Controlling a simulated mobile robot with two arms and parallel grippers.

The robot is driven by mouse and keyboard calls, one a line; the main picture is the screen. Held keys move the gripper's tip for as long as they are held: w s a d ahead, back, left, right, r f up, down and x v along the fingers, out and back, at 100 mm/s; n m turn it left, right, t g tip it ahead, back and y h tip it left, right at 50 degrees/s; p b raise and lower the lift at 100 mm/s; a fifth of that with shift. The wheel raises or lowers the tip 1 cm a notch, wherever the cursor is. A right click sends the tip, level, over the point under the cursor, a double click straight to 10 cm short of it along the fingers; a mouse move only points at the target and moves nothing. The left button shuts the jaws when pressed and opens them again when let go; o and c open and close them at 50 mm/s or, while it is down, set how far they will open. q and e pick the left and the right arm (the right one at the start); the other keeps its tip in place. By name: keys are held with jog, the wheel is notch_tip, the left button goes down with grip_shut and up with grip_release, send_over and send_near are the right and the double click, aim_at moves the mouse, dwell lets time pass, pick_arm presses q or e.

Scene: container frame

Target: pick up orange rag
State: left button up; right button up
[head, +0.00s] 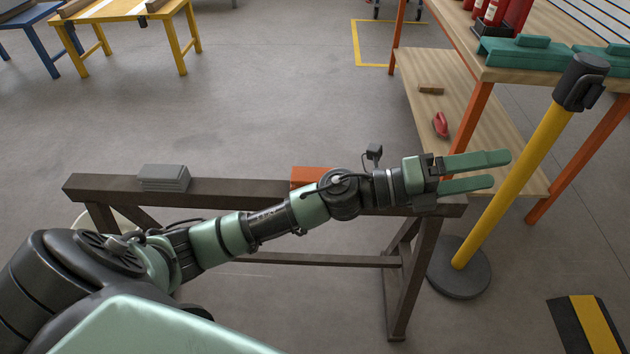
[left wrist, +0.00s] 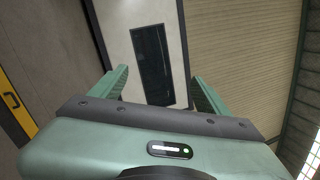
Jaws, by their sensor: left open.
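The orange rag (head: 312,176) lies on the top beam of the brown frame (head: 232,188), in the middle of the head view. My left forearm crosses in front of it and hides part of it. My left gripper (head: 500,170) is past the right end of the frame, pointing right, with its two green fingers apart and nothing between them. The left wrist view shows the same open fingers (left wrist: 158,85), with a wall and a dark panel beyond. The rag is not seen there. My right gripper is in neither view.
A folded grey cloth (head: 164,177) lies on the beam to the left. A yellow post (head: 513,184) with a black base stands close to the gripper's right. A wooden workbench (head: 560,78) with green cases is behind it. Open floor lies beyond the frame.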

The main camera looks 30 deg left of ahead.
pick_arm(q)
notch_tip(320, 180, down, 3)
jog(key=s+d+m+g, duration=0.2)
jog(key=m+g, duration=0.4)
jog(key=m, duration=0.2)
jog(key=m+g+y, duration=0.5)
jog(key=m+y, duration=0.2)
jog(key=y, duration=1)
send_over(315, 174)
jog(key=f, duration=0.9)
jog(key=shift+s+d, duration=0.1)
jog(key=shift+d, duration=0.2)
jog(key=shift+y, duration=0.3)
jog(key=f, duration=0.2)
jog(key=f+b, duration=0.1)
jog(key=f, duration=0.4)
jog(key=shift+a+f, duration=0.35)
jog(key=shift+r, duration=0.1)
jog(key=c, duration=1.5)
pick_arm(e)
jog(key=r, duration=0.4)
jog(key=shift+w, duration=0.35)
pick_arm(q)
jog(key=shift+o, duration=0.2)
